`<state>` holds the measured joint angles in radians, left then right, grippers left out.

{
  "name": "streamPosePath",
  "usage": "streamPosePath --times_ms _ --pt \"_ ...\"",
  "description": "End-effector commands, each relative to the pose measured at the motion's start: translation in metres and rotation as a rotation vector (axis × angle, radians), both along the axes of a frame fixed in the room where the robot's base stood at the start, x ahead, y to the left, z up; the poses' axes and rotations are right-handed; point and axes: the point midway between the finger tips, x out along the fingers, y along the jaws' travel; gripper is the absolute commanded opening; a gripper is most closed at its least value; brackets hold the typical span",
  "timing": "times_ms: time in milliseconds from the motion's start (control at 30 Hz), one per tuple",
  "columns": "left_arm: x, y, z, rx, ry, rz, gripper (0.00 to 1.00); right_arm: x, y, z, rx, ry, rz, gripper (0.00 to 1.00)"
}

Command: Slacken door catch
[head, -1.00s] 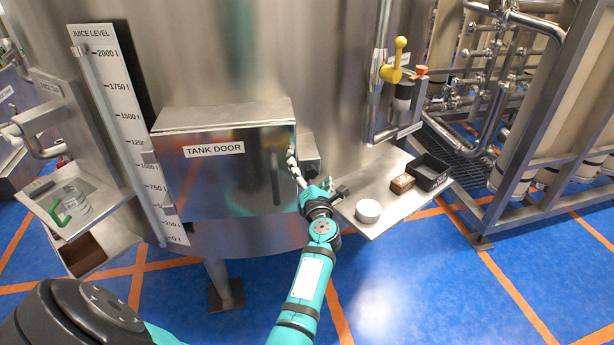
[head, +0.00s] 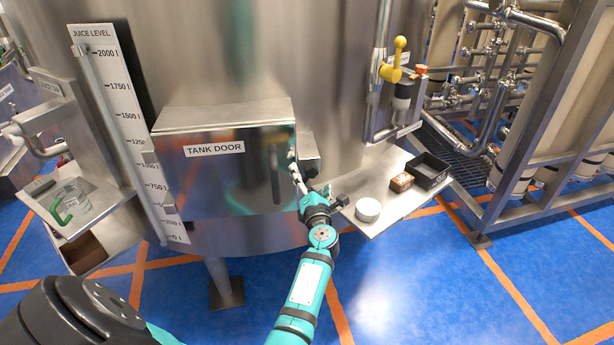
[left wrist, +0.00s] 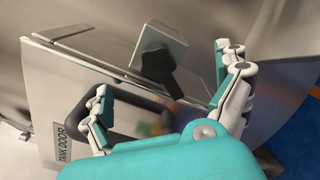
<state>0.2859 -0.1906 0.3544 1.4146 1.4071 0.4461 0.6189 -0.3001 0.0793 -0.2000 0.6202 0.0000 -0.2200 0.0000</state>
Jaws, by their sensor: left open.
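The tank door (head: 225,185) is a shiny steel box front on the tank, labelled TANK DOOR, and looks closed. Its dark bar handle (head: 275,175) is near the right edge; it also shows in the left wrist view (left wrist: 72,118). The door catch (head: 309,150), a grey block, sits at the door's right edge. In the left wrist view the catch (left wrist: 172,42) carries a black knob (left wrist: 155,66). My left gripper (head: 296,170) is just in front of the catch, open and empty. In the left wrist view its fingers (left wrist: 163,84) are spread, with the knob beyond the gap.
A yellow-handled valve (head: 393,70) is above. A left shelf holds a clear jug (head: 72,202).

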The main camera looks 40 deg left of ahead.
Motion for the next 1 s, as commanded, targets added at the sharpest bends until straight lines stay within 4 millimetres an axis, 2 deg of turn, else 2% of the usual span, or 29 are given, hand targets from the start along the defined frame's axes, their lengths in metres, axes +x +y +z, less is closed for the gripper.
streamPosePath --times_ms 33,167,967,1000 --pt "0.0084 -0.0069 0.0059 -0.026 -0.019 -0.002 1.0 -0.0001 -0.0001 -0.0011 0.0 0.0 0.0 0.4" --pt "0.0126 -0.0029 0.0087 -0.027 -0.024 0.0 1.0 0.0 -0.0002 -0.0015 0.0 0.0 0.0 0.4" --pt "0.016 -0.0054 0.0098 -0.028 -0.024 0.004 1.0 -0.0001 -0.0005 -0.0025 -0.001 0.0 0.0 0.4" --pt "0.016 -0.0054 0.0098 -0.028 -0.024 0.004 0.95 -0.0001 -0.0005 -0.0024 -0.001 0.0 0.0 0.4"
